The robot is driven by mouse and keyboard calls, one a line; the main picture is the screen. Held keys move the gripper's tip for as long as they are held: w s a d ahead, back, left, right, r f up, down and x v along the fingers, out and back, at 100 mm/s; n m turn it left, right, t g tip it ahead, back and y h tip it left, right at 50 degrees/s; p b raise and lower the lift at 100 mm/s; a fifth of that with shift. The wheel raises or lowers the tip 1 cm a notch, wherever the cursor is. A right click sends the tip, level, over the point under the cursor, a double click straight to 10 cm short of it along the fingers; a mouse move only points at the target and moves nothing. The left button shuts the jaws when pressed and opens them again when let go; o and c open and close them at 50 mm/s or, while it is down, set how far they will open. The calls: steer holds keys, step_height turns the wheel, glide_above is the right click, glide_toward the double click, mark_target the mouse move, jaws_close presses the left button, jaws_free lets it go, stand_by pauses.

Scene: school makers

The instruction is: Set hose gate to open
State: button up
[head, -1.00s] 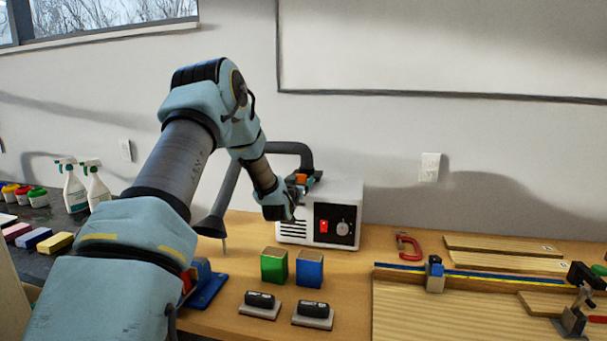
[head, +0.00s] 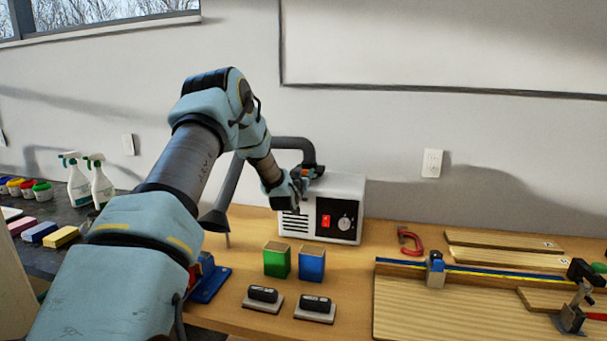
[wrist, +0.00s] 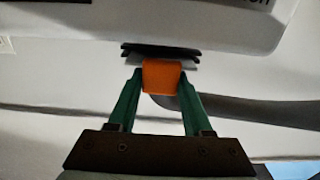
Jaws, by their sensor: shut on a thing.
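The hose gate is on top of a white extractor box (head: 348,184), where a dark hose (head: 308,150) comes in. In the wrist view its orange tab (wrist: 162,78) sits between the green fingertips of my gripper (wrist: 160,74), below a stack of dark and grey plates (wrist: 160,52). My gripper is shut on the orange tab. In the head view my gripper (head: 300,183) is at the upper left of the box, and my wrist hides most of the gate. Whether the gate is open cannot be told.
The box front has a red switch (head: 326,221) and a dial (head: 344,223). A green block (head: 277,262), a blue block (head: 311,265) and two black-handled blocks stand in front. A red clamp (head: 410,242) and wooden boards (head: 505,257) lie to the right. The wall is behind.

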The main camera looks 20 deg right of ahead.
jaws_close()
stand_by(0.8)
